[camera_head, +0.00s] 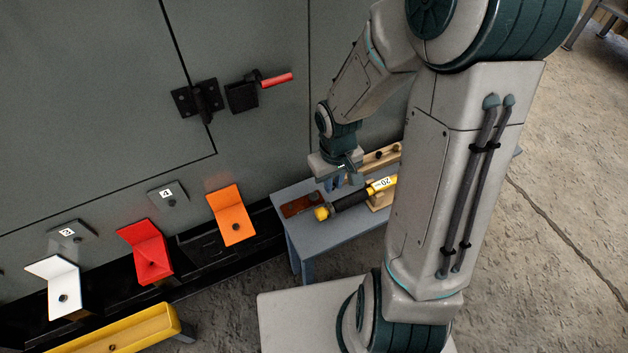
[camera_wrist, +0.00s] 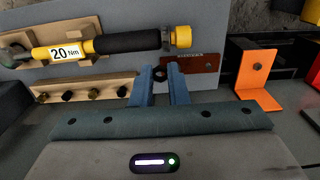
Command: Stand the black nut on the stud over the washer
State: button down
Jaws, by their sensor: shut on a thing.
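My gripper (camera_wrist: 161,82) has its two blue fingers shut on a small black nut (camera_wrist: 160,73) at the fingertips, over the small table. In the head view my gripper (camera_head: 342,182) hangs beside the wooden rack; the nut is too small to make out there. Dark round spots, too small to tell as stud, washer or hole, show on the white bracket (camera_head: 55,282), the red bracket (camera_head: 146,250) and the orange bracket (camera_head: 232,213). The orange bracket also shows at the right in the wrist view (camera_wrist: 257,88). I cannot pick out the washer.
A blue-grey table (camera_head: 355,226) carries a yellow and black torque wrench (camera_head: 352,199), a wooden rack (camera_wrist: 85,82) with several small pieces, and a brown labelled plate (camera_head: 302,205). The grey enclosure (camera_head: 90,100) has a latch with a red handle (camera_head: 277,79). A yellow beam (camera_head: 120,330) lies front left.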

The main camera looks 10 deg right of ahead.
jog(key=shift+s+d+r+p, duration=0.1)
jog(key=shift+d+r+p, duration=0.15)
jog(key=shift+r+p, duration=0.6)
jog(key=shift+s+d+r+p, duration=0.1)
jog(key=shift+d+r+p, duration=0.15)
jog(key=shift+r+p, duration=0.55)
jog(key=shift+w+r, duration=0.1)
